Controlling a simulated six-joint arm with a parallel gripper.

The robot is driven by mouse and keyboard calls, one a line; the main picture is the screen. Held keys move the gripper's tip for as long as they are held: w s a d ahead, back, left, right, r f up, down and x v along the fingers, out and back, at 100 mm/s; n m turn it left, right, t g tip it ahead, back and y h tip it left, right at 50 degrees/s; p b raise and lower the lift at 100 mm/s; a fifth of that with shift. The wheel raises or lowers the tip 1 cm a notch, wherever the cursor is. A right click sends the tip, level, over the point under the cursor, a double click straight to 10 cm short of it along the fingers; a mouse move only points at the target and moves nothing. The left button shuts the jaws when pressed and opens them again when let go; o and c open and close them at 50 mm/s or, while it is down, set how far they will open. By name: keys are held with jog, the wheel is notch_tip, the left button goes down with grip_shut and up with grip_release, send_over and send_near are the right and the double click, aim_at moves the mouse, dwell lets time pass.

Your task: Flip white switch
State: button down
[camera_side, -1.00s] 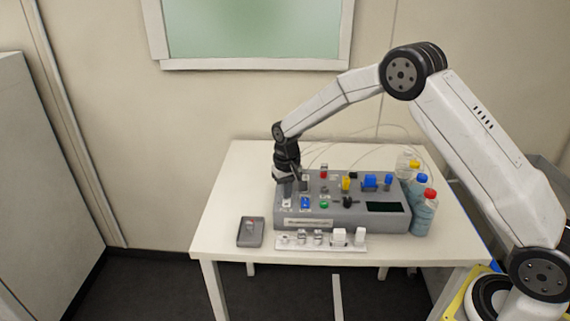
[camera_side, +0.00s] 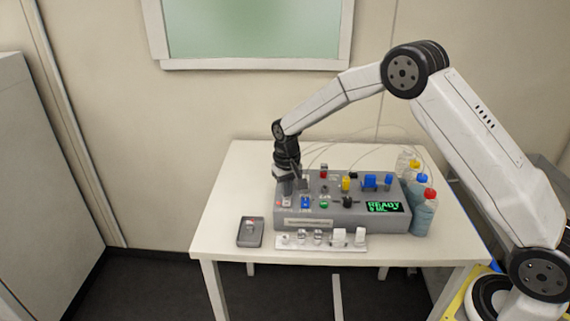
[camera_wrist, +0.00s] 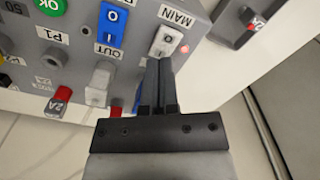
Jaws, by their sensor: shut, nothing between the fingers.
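The white rocker switch (camera_wrist: 168,38), under the label MAIN, sits on the corner of the grey control box in the wrist view. In the side view the white switch (camera_side: 286,202) is at the box's front left corner. My gripper (camera_wrist: 160,62) is shut and empty, its fingertips at the near edge of the white switch; I cannot tell whether they touch it. In the side view my gripper (camera_side: 288,190) points down over the left end of the box. A small red light (camera_wrist: 185,48) glows beside the switch.
The grey box (camera_side: 345,217) also carries a blue switch (camera_wrist: 113,24), a green button (camera_wrist: 48,5) and several other controls. Its display (camera_side: 385,206) shows green READY text. Bottles (camera_side: 425,208) stand right.

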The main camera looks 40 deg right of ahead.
aim_at(290, 201)
jog(key=shift+r, duration=2.9)
jog(key=shift+s, duration=0.1)
jog(key=shift+s+r, duration=0.2)
jog(key=shift+s, duration=0.3)
jog(key=s+n+t, duration=0.2)
jog(key=s+n, duration=0.1)
jog(key=s, duration=2.1)
jog(key=shift+a+r+t, duration=0.15)
jog(key=shift+a+t, duration=0.15)
jog(key=shift+a, duration=0.05)
